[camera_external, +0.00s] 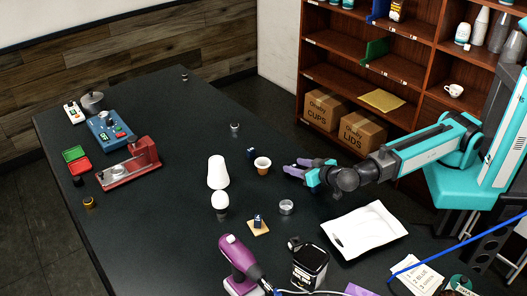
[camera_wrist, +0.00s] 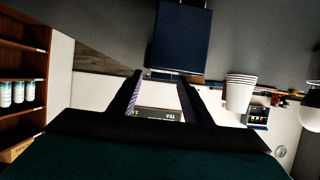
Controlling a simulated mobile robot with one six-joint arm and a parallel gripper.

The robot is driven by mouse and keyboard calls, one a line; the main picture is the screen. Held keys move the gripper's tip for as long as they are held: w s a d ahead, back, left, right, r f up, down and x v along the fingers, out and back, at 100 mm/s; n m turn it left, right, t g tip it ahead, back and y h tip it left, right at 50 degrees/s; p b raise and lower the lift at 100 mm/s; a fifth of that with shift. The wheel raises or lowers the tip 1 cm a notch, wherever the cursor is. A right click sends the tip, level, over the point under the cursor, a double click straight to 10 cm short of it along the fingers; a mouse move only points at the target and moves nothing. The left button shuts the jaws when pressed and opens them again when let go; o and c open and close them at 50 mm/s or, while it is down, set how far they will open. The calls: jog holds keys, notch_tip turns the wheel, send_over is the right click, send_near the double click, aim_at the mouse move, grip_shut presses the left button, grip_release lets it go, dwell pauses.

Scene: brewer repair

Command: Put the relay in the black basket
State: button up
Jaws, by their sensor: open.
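A white cup stack (camera_external: 217,173), a white bulb (camera_external: 220,201), a metal ring (camera_external: 286,207) and a white tray (camera_external: 365,230) are nearby.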

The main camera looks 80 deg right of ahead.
dwell(0.4)
notch_tip(320, 180, up, 7)
jog(key=p, duration=0.1)
dwell(0.6)
dwell(0.6)
